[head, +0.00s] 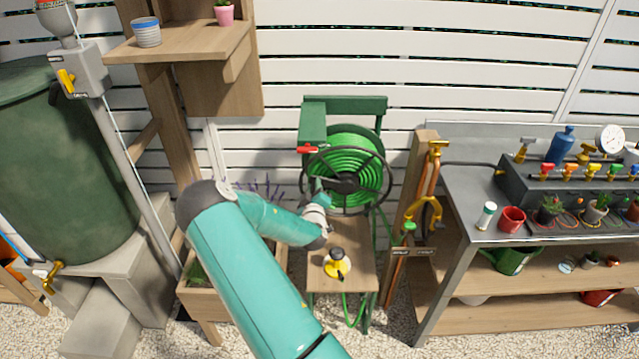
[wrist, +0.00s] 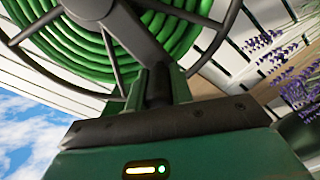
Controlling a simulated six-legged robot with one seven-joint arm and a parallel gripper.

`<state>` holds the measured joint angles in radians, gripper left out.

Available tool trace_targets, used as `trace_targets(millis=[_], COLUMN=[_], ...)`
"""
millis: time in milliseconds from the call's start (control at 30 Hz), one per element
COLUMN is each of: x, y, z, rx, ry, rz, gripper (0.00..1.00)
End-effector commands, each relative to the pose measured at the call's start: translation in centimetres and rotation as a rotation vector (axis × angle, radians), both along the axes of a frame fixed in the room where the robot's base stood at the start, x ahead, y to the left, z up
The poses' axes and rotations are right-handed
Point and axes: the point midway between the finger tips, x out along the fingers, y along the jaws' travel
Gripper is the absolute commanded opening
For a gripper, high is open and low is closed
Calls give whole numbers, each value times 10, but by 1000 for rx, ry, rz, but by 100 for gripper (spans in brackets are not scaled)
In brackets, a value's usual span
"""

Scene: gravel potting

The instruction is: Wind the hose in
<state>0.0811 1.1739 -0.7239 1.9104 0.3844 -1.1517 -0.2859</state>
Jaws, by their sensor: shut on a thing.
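The hose reel (head: 372,180) stands in front of the white fence, with a dark spoked rim and green hose (head: 350,144) coiled on its drum. A loose green hose length hangs below, by the wooden stand. In the wrist view the coiled hose (wrist: 75,48) and the grey crank arm (wrist: 122,22) fill the top. My gripper (wrist: 158,85) is shut on the dark crank handle (wrist: 158,92), with a finger on each side of it. In the head view my gripper (head: 322,202) is at the lower left of the reel, and my wrist partly hides the contact.
A yellow and black item (head: 337,264) sits on the wooden stand just below my gripper. A red lever (head: 307,149) is at the reel's upper left. A planter with lavender (head: 262,190) is left; a post with yellow fittings (head: 432,205) and a metal bench (head: 460,205) are right.

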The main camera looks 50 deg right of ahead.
Motion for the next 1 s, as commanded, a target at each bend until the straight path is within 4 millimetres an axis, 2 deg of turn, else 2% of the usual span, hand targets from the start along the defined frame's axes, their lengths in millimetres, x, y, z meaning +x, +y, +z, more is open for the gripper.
trace_targets(millis=[33,500,1000], x=[-1,-2,-20], y=[2,2,-14], z=[-9,-57,-103], rx=[-24,-321,-637], ry=[39,373,727], rz=[-2,0,0], gripper=[0,0,0])
